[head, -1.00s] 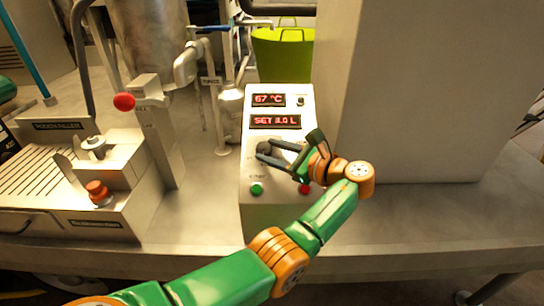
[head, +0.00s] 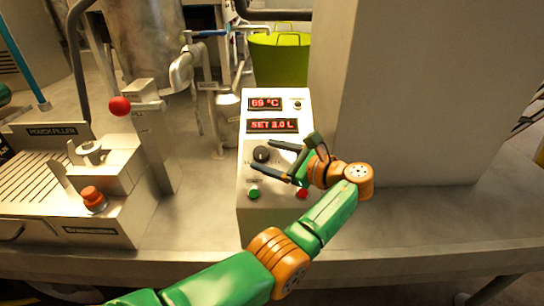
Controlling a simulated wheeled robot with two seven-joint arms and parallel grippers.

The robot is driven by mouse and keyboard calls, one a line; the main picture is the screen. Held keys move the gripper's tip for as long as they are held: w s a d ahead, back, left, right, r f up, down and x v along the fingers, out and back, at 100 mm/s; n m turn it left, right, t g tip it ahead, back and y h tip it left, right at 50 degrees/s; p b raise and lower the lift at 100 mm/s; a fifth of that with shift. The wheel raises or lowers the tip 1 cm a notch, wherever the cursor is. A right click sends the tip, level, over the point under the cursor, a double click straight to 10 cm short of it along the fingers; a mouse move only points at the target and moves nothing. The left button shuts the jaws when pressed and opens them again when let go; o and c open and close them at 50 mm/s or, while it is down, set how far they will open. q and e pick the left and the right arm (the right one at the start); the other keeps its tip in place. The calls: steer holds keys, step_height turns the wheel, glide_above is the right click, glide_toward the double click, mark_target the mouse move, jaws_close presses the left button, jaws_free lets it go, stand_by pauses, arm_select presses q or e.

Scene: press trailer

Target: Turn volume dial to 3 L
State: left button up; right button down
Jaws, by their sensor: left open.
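The volume dial (head: 261,154) is a black round knob on the sloped front of a white control box (head: 243,195). The lower red display (head: 272,125) above it reads "SET 3.0 L". My left gripper (head: 259,160) is open. Its two dark fingers point left, one tip just right of the dial's upper side and the other below it. I cannot tell whether a finger touches the dial. The marks around the dial are too small to read. My right gripper is not in view.
The upper display (head: 265,103) reads about 69 °C. The pouch filler (head: 95,170) stands left, a large grey block (head: 425,100) right, and a lime bucket (head: 279,58) behind.

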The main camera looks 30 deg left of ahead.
arm_select(q)
steer(key=b+v, duration=0.3)
steer(key=v, duration=0.3)
steer(key=shift+w+d+f, duration=0.1)
steer(key=shift+d+f, duration=0.05)
steer(key=shift+d, duration=0.05)
steer(key=shift+d+r, duration=0.2)
